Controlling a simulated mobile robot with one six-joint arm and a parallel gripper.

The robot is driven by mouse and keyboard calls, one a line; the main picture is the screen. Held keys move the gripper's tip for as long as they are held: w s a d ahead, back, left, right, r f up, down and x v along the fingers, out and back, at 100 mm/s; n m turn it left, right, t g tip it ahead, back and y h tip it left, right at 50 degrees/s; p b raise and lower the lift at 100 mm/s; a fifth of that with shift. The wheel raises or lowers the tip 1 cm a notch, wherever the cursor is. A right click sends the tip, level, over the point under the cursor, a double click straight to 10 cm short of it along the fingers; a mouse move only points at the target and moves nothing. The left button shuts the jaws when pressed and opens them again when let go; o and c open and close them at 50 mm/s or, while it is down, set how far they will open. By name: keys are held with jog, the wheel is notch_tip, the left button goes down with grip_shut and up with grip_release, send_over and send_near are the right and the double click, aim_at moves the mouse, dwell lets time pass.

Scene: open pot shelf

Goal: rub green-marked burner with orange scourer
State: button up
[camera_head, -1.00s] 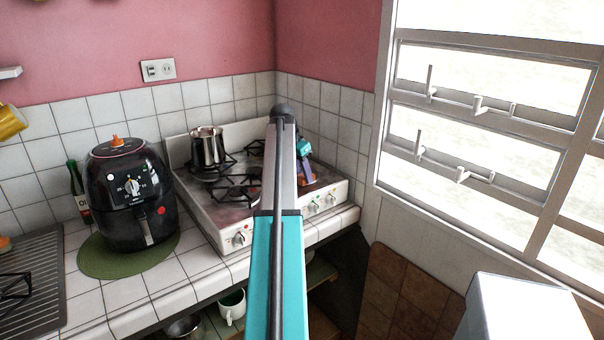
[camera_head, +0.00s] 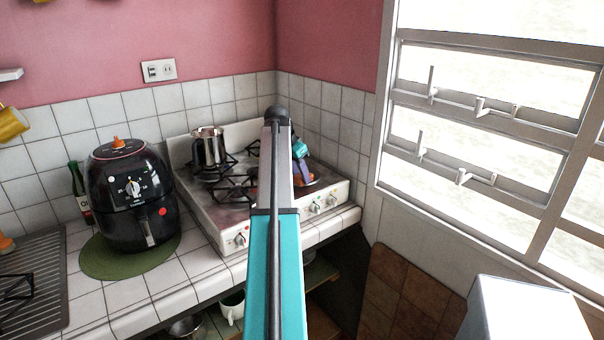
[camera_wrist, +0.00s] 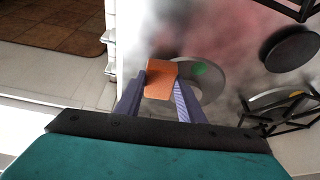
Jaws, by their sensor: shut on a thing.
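The orange scourer (camera_wrist: 160,78) is a small block between the two purple fingers of my gripper (camera_wrist: 161,90), which is shut on it. The green-marked burner (camera_wrist: 211,88) shows in the wrist view as a grey round plate with a green spot near its far side. The scourer is over the left part of this burner and hides some of it; I cannot tell for sure whether it touches. In the head view my gripper (camera_head: 303,170) is low over the front right of the stove, partly behind my arm, with a bit of orange beneath it.
The white stove (camera_head: 205,212) has black grates over other burners. A steel pot (camera_head: 208,148) stands at the back left. Dark burner caps and a grate (camera_wrist: 284,112) lie right of the gripper. A black air fryer (camera_head: 130,195) stands left of the stove.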

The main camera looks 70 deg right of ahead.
jog(key=shift+r, duration=0.1)
jog(key=shift+r+p, duration=1.7)
jog(key=shift+r, duration=1.15)
notch_tip(320, 180, up, 3)
jog(key=shift+p, duration=0.85)
